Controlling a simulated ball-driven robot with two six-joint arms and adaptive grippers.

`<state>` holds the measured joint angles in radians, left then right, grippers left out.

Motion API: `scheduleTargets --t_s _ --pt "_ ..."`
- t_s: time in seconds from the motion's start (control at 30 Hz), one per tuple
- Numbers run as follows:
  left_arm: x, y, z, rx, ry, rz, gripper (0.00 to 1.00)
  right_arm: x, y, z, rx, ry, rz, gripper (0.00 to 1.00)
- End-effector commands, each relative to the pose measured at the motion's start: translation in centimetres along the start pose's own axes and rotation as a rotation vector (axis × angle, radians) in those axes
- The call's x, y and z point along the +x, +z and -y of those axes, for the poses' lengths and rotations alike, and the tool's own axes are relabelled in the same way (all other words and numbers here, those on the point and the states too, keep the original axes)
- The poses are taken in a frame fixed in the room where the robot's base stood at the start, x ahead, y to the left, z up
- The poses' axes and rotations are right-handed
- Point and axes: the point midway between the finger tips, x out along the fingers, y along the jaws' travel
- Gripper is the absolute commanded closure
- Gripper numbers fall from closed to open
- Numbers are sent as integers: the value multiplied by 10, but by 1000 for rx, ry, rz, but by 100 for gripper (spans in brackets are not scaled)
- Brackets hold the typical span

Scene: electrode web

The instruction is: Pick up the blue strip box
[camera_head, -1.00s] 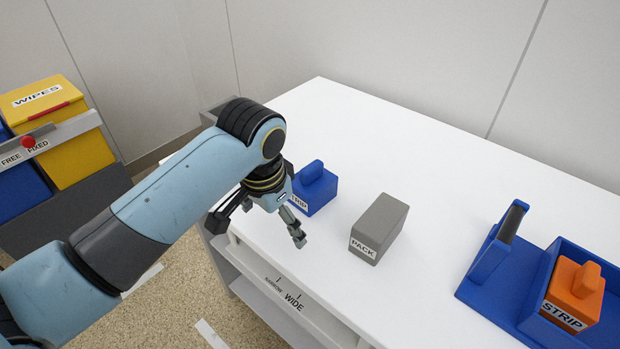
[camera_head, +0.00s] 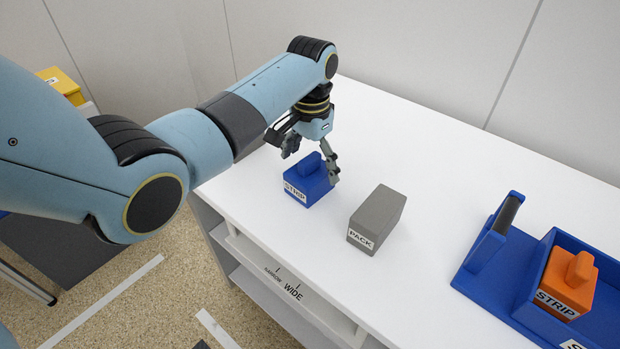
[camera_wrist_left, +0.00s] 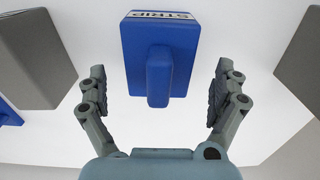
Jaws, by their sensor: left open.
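The blue strip box (camera_head: 306,186) stands on the white table, with a raised grip on top and a STRIP label on its front. In the left wrist view the blue strip box (camera_wrist_left: 160,50) shows from above, its grip pointing toward the gap between the fingers. My left gripper (camera_head: 313,160) is open and empty, above and just behind the box. In the left wrist view the open fingers of my left gripper (camera_wrist_left: 158,97) are spread to either side of the box, apart from it. My right gripper is not in view.
A grey PACK box (camera_head: 377,217) stands close to the right of the blue box. Farther right is a blue tray (camera_head: 466,278) holding an orange STRIP box (camera_head: 568,283). The white table (camera_head: 400,150) is clear behind the PACK box.

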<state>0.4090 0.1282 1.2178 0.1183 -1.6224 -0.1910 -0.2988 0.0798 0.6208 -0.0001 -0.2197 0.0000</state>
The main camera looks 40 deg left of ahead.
Motion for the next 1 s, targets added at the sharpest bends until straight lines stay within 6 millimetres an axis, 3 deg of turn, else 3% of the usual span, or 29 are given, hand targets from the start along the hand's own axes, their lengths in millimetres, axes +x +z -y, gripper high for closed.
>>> scheduleTargets --t_s 0.27,0.57,1.0 --pt "42 5 -2 0 1 4 2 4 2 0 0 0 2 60" --pt "48 5 -2 0 0 1 2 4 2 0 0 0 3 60" --pt "48 5 -1 0 0 1 57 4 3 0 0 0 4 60"
